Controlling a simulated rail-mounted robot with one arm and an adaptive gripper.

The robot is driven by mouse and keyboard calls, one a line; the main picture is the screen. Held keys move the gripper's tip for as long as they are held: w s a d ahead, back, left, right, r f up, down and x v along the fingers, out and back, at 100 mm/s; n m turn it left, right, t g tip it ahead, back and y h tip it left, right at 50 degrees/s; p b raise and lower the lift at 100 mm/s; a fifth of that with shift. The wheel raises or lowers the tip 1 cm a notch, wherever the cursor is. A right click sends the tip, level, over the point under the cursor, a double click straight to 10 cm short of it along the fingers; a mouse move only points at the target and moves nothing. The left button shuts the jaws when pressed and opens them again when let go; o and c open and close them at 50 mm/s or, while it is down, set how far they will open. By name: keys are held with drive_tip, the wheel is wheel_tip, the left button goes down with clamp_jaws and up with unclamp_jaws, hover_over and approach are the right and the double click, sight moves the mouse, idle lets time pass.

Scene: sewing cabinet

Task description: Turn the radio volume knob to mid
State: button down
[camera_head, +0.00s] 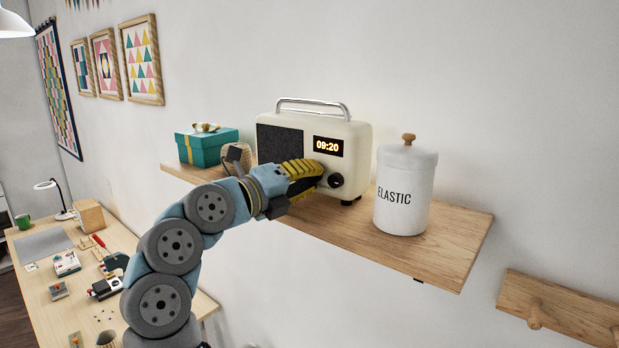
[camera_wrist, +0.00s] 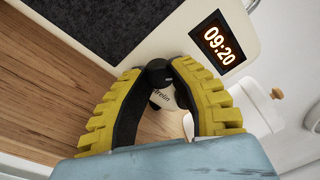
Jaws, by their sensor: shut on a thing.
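The cream radio (camera_head: 362,141) stands on the wooden shelf, with a dark speaker panel, a top handle and a lit display reading 09:20. Its round black volume knob (camera_head: 336,180) is at the lower right of its front, below the display. My gripper (camera_head: 319,178) reaches in from the left, with its yellow-ridged fingers at the knob. In the wrist view, the fingertips (camera_wrist: 156,70) close in on the dark knob (camera_wrist: 156,74) from both sides. The fingers partly cover the knob, and I cannot make out a pointer mark on it.
A white ELASTIC jar (camera_head: 405,190) stands close to the radio's right on the wooden shelf (camera_head: 450,240). A teal gift box (camera_head: 200,150) and a woven round item (camera_head: 238,153) are at the left. A cluttered worktable (camera_head: 50,290) is lower left. The shelf's right end is clear.

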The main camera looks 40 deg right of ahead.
drive_tip(key=shift+m, duration=1.5)
drive_tip(key=c, duration=0.8)
unclamp_jaws()
drive_tip(key=a, duration=1.2)
drive_tip(key=shift+s+r, duration=0.2)
